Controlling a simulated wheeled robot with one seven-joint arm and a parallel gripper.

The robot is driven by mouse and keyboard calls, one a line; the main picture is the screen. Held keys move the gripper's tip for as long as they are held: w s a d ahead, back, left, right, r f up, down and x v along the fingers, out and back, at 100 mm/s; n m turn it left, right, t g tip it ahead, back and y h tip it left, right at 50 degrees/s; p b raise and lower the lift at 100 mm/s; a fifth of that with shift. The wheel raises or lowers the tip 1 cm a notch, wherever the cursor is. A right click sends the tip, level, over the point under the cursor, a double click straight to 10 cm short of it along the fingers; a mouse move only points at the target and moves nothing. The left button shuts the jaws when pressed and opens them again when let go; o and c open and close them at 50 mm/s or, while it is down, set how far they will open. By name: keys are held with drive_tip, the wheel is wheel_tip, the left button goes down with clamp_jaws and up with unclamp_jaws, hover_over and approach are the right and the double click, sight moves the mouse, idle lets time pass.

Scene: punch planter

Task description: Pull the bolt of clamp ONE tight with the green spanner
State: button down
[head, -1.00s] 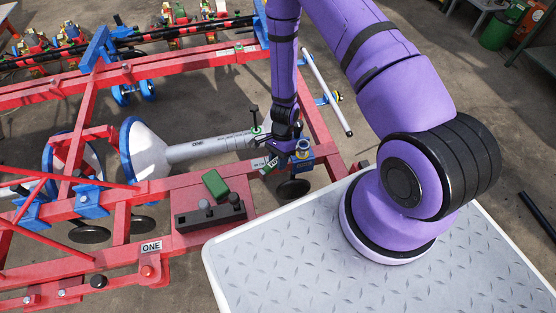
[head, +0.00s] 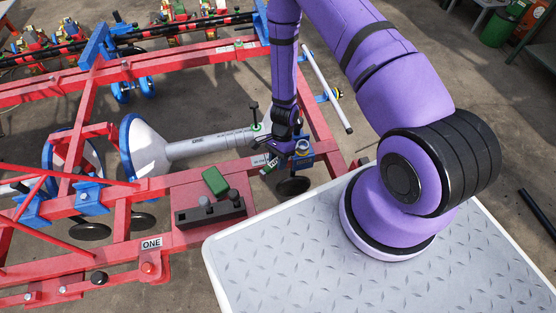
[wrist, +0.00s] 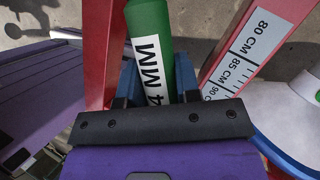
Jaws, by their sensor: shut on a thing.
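My gripper (head: 281,146) is low over the red frame, beside a blue clamp (head: 302,160) with a round bolt top (head: 302,146). In the wrist view, my gripper's (wrist: 157,88) blue fingers are shut on both sides of the green spanner (wrist: 150,25), which has a white label ending in "4 MM". In the head view, a short piece of the spanner (head: 269,166) shows below the gripper, left of the clamp. The spanner's head is hidden, so I cannot tell whether it sits on the bolt. An "ONE" plate (head: 151,243) is on the near red beam.
A grey tube (head: 210,145) with a white cone lies left of the gripper. A dark block (head: 210,214) with knobs and a green box (head: 215,181) sit on the red plate. A ruler strip (wrist: 248,50) lies right of the spanner. A grey tread-plate platform (head: 380,285) is in front.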

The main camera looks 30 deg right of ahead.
drive_tip(key=shift+f, duration=1.1)
drive_tip(key=shift+w, duration=0.1)
drive_tip(key=shift+w+a+m+t+y, duration=0.15)
drive_tip(key=shift+w+m+y, duration=0.05)
drive_tip(key=shift+w+m, duration=0.3)
drive_tip(key=shift+w+a+m+t+y, duration=0.1)
drive_tip(key=shift+w+m+t+y, duration=0.1)
drive_tip(key=shift+w+m, duration=0.3)
drive_tip(key=shift+w+a+m+t+y, duration=0.1)
drive_tip(key=shift+w+m+t+y, duration=0.35)
drive_tip(key=shift+w+m, duration=0.95)
drive_tip(key=shift+w+d+m+t, duration=0.25)
drive_tip(key=shift+w+m+t, duration=0.2)
drive_tip(key=shift+w+m, duration=0.55)
drive_tip(key=shift+w+d+m+t, duration=0.25)
drive_tip(key=shift+w+m+t, duration=0.35)
drive_tip(key=shift+w, duration=0.55)
drive_tip(key=shift+w+d+m+t, duration=0.25)
drive_tip(key=shift+w+d+m, duration=0.1)
drive_tip(key=shift+w+m, duration=0.3)
drive_tip(key=shift+w+d+m+t, duration=0.25)
drive_tip(key=shift+w+d+m, duration=0.15)
drive_tip(key=shift+w+m, duration=0.25)
drive_tip(key=shift+w+d+m+t, duration=0.25)
drive_tip(key=shift+w+d+m, duration=0.1)
drive_tip(key=shift+w+m, duration=0.3)
drive_tip(key=shift+s, duration=0.15)
drive_tip(key=shift+s+a, duration=0.1)
drive_tip(key=shift+s, duration=0.05)
